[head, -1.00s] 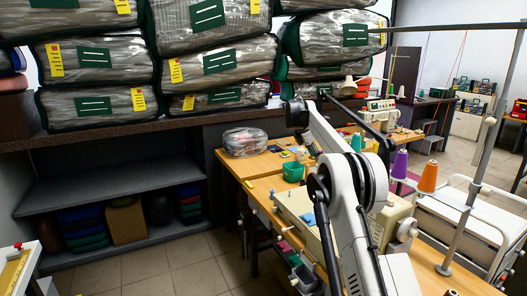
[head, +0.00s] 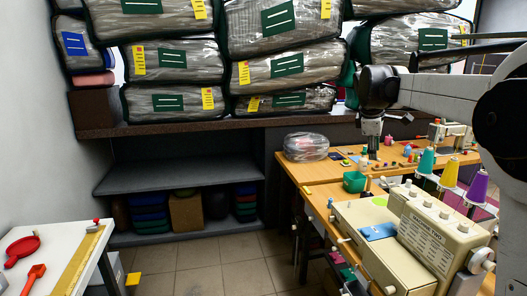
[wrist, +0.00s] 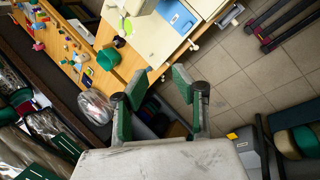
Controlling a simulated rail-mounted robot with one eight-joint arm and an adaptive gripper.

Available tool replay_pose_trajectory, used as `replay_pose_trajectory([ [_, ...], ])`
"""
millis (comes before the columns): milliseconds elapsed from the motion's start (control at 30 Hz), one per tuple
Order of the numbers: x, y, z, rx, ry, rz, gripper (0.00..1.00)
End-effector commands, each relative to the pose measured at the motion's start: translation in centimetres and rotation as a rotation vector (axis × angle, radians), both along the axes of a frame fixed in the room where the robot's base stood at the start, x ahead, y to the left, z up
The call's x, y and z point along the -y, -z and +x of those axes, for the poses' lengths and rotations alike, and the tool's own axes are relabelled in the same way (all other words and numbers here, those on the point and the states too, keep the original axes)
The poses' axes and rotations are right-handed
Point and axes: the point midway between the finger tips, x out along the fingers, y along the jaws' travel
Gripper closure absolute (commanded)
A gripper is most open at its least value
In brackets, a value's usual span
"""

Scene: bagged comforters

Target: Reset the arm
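My gripper (head: 373,146) hangs from the end of my arm at the right of the head view. It points down in front of the dark ledge, near the back of the wooden table. In the wrist view my gripper (wrist: 158,84) shows two fingers with green pads, spread apart, with nothing between them. Clear-bagged grey comforters with green labels (head: 172,61) are stacked on the ledge at the back. My gripper is apart from them and below the stack's upper rows. Part of the right stack is hidden behind my arm.
A wooden table (head: 318,200) holds a beige sewing machine (head: 425,240), thread cones, a green cup (head: 354,182) and a round clear bag (head: 306,147). A white table (head: 32,270) with red tools stands at the lower left. The tiled floor (head: 205,262) between is clear.

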Motion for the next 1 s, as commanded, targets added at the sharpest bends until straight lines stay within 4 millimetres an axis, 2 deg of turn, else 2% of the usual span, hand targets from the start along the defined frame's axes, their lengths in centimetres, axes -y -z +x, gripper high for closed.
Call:
replay_pose_trajectory([
  [33, -0.7, -0.4, -1.5, 0.019, 0.023, 0.019, 0.74],
  [233, -3.2, -1.2, -7.1, 0.096, 0.133, 0.109, 0.74],
  [467, -5.9, -1.0, -13.9, 0.175, 0.260, 0.220, 0.74],
  [767, -9.1, 1.3, -23.0, 0.266, 0.430, 0.373, 0.74],
  [1000, -11.2, 4.6, -30.2, 0.325, 0.568, 0.502, 0.74],
])
